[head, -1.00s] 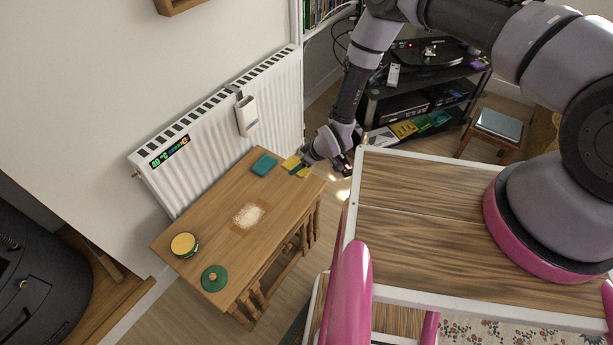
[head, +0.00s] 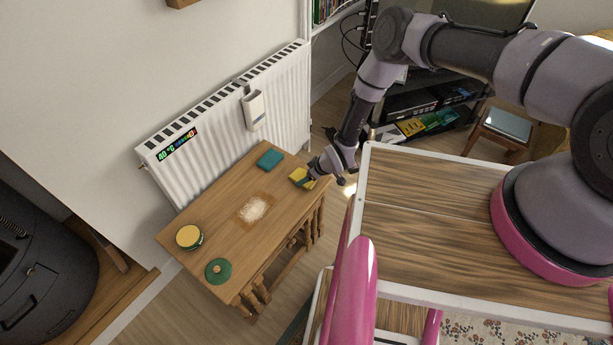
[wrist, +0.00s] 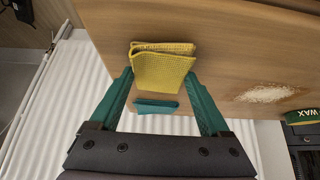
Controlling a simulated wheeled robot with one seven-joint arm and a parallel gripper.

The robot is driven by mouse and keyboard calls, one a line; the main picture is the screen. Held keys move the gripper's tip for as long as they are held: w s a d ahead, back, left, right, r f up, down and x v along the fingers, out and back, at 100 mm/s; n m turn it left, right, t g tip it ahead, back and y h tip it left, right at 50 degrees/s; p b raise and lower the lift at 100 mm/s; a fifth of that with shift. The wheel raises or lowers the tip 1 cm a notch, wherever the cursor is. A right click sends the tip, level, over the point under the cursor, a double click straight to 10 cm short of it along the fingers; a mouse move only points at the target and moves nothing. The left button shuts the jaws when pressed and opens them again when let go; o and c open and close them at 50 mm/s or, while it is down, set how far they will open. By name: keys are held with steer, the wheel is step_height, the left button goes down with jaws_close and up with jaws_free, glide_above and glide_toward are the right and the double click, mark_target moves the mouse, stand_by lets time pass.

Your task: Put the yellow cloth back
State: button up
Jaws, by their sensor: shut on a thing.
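The yellow cloth (head: 298,177) is folded and sits at the right end of the wooden side table (head: 222,235). My gripper (head: 309,176) is shut on it, coming in from the right. In the wrist view the yellow cloth (wrist: 163,68) is pinched between the two green fingers of my gripper (wrist: 160,76), over the table top. I cannot tell whether its underside touches the wood. A folded teal cloth (head: 270,158) lies apart from it near the table's back edge; it also shows in the wrist view (wrist: 157,107).
A pale powdery patch (head: 254,209) lies mid-table. A yellow-topped wax tin (head: 189,237) and a green lid (head: 218,271) stand towards the left end. A white radiator (head: 230,125) runs behind the table. A wood-topped surface (head: 430,195) lies to the right.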

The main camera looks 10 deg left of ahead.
steer(key=o, duration=1.2)
steer(key=shift+f, duration=0.1)
steer(key=shift+c, duration=0.2)
steer(key=v, duration=1.2)
